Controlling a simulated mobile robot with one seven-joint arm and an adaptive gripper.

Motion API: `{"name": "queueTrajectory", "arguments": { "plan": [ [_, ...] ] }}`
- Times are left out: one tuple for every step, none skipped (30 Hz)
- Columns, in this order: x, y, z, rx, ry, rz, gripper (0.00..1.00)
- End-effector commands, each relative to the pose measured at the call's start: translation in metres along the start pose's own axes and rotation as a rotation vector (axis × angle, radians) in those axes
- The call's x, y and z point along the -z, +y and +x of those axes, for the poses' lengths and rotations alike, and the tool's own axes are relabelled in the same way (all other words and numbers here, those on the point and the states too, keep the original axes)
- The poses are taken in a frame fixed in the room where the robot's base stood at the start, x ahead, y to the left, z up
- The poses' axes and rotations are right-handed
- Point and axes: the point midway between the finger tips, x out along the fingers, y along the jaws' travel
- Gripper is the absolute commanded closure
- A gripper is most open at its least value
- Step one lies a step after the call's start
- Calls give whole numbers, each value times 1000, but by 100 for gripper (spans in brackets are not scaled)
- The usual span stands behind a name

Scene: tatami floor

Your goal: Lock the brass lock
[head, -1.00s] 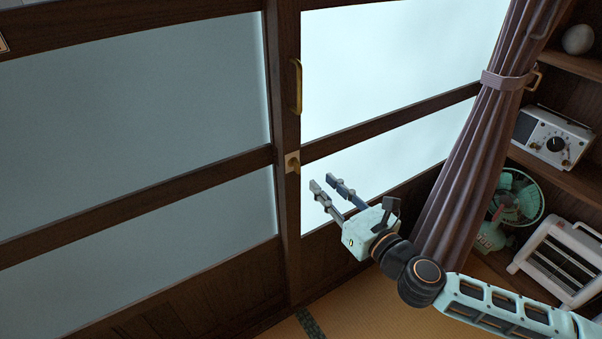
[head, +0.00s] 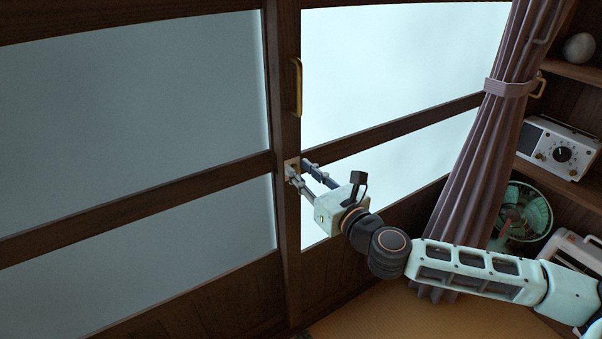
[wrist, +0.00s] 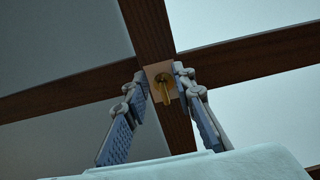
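The brass lock (wrist: 163,86) is a small brass turn piece on a pale square plate on the door's dark upright. In the wrist view its lever hangs downward, and it lies between my two fingers. My gripper (wrist: 158,85) is open, with one fingertip on each side of the plate. In the head view my gripper (head: 302,169) reaches the upright from the right, and its fingertips cover most of the lock plate (head: 290,163). I cannot tell whether the fingers touch the lock.
A brass pull handle (head: 297,87) is on the same upright, above the lock. A tied curtain (head: 480,150) hangs to the right. A shelf there holds a radio (head: 557,148), with a green fan (head: 524,212) and a white heater (head: 572,250) below.

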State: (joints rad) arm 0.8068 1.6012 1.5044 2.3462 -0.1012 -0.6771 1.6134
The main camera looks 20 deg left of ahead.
Motion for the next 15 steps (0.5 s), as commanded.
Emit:
{"name": "queueTrajectory", "arguments": {
  "plan": [
    [0,0,3,-1,0,-1,76],
    [0,0,4,0,0,-1,76],
    [0,0,4,0,0,-1,76],
    [0,0,5,1,0,-1,76],
    [0,0,5,1,0,-1,76],
    [0,0,5,1,0,0,76],
    [0,0,5,1,0,0,76],
    [0,0,5,1,0,0,76],
    [0,0,5,1,0,0,76],
    [0,0,5,1,0,0,76],
    [0,0,5,1,0,0,76],
    [0,0,5,1,0,0,80],
    [0,0,5,1,0,0,84],
    [0,0,5,1,0,0,87],
    [0,0,5,0,0,0,92]
  ]
}}
